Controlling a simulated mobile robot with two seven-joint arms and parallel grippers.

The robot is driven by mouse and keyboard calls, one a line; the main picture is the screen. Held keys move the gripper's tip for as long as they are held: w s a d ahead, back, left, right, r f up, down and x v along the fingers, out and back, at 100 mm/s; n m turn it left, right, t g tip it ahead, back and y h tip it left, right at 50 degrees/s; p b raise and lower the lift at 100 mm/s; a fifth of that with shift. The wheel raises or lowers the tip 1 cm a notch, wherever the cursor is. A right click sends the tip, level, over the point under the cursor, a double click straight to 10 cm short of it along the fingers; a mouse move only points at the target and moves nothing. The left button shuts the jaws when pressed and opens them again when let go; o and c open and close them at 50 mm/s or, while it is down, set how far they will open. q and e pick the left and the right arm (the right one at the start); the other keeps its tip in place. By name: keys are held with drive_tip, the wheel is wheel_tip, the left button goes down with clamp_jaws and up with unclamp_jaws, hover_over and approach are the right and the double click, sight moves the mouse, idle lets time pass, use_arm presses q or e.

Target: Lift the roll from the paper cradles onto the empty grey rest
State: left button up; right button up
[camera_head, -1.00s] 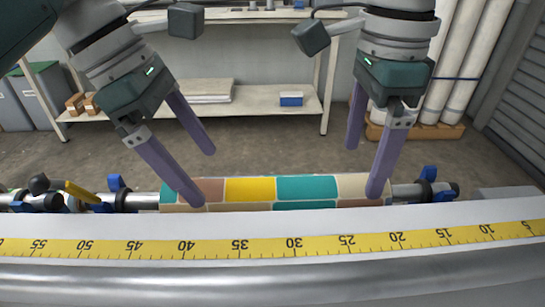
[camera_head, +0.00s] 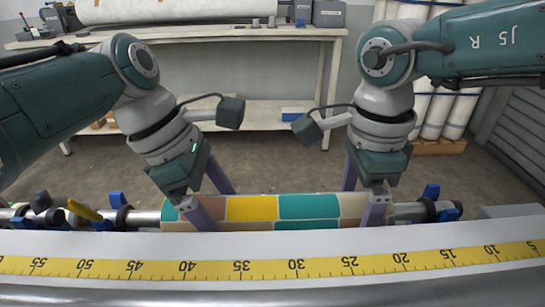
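The roll (camera_head: 252,208) has a pattern of yellow, teal, tan and brown patches. It lies level beyond the ruled front edge, with grey shaft ends on both sides. My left gripper (camera_head: 212,200) is around the roll's left end, one purple finger in front and one behind. My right gripper (camera_head: 363,196) is around its right end in the same way. Both look open; the lower fingertips are hidden, so contact is unclear. The roll's supports are mostly hidden behind the front edge. I cannot make out the empty grey rest for certain.
A white beam with a yellow ruler (camera_head: 270,268) crosses the front. Blue handles (camera_head: 431,191) stand beside the shaft ends, and a yellow lever (camera_head: 84,210) is at left. A grey block (camera_head: 507,211) sits at right. A workbench (camera_head: 270,34) and white rolls stand behind.

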use_arm(q)
clamp_jaws()
use_arm(e)
clamp_jaws()
